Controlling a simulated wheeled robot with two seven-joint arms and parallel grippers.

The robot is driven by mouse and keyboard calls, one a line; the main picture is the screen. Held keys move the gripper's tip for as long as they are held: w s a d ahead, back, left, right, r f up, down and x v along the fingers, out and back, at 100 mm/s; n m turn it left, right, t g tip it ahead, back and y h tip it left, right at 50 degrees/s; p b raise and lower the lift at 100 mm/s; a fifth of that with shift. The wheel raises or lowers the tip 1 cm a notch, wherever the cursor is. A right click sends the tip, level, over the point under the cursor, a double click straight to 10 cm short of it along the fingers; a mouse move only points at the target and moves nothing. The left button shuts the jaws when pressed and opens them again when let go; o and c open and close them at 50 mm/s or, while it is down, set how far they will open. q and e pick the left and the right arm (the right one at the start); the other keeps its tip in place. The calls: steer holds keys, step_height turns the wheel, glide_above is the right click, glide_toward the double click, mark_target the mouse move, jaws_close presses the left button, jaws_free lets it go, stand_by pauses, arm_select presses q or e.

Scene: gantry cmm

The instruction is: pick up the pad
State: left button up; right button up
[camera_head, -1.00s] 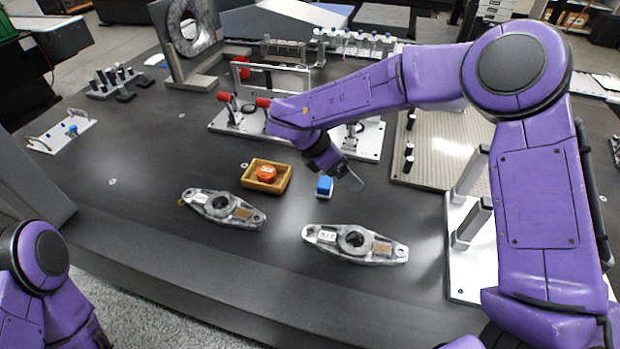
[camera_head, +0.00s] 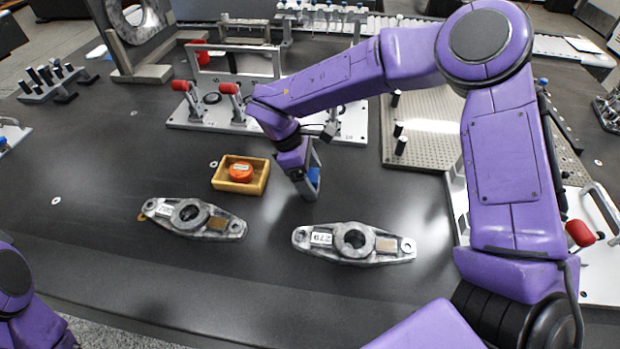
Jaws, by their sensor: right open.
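A small blue block (camera_head: 314,177), which looks like the pad, stands on the dark table right of the wooden tray. It is partly hidden by my right gripper (camera_head: 310,190), which points down over it. The fingers are open, one in front of the block at its left and one at its right edge. I cannot tell whether they touch it. Only a purple part of my left arm shows at the lower left; its gripper is out of view.
The wooden tray (camera_head: 220,184) holds an orange round thing (camera_head: 241,172). Two metal flanged parts lie in front, one at left (camera_head: 165,212) and one at right (camera_head: 325,240). Behind stands a fixture plate with red-handled clamps (camera_head: 230,89). A perforated plate (camera_head: 432,150) lies right.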

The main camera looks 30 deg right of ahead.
mark_target(315, 174)
steer(key=shift+s+r, duration=0.1)
steer(key=shift+s, duration=0.15)
steer(key=shift+w, duration=0.1)
steer(key=c, duration=1.1)
step_height(315, 174, up, 3)
steer(key=shift+f, duration=0.1)
steer(key=s+a+r, duration=0.1)
steer(key=s+r, duration=0.2)
steer(key=s, duration=0.1)
steer(key=s+a+r+b, duration=0.1)
steer(key=s+a+r, duration=0.1)
steer(key=s, duration=0.3)
steer(key=s+a+r, duration=0.1)
steer(key=s+r, duration=0.3)
steer(key=r, duration=0.1)
steer(key=shift+s+a, duration=0.15)
steer(key=shift+a, duration=0.1)
